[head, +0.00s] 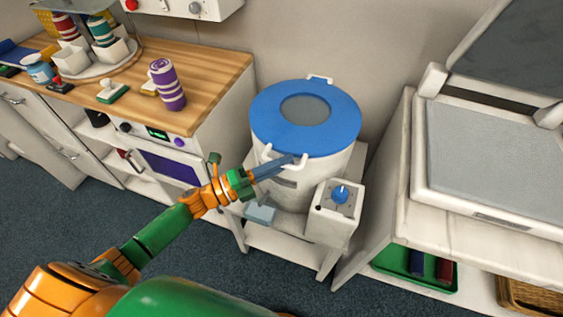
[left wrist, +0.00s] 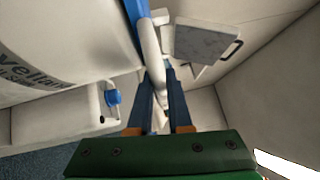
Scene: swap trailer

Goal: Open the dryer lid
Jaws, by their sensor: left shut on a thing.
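The dryer (head: 300,187) is a white drum with a round blue lid (head: 338,130) that has a grey window (head: 305,110). The lid lies flat on the drum and looks closed. A white lid handle (head: 266,153) stands at its front edge. My left gripper (head: 288,164) is at this handle, its blue fingers shut on it. In the left wrist view, the white handle (left wrist: 152,48) runs between the two fingers (left wrist: 158,78), beside the lid's blue edge (left wrist: 133,8). My right gripper is out of view.
A control box (head: 336,212) with a blue knob stands at the dryer's front right. A white bench with a grey-topped machine (head: 490,160) is at the right. The wall is close behind.

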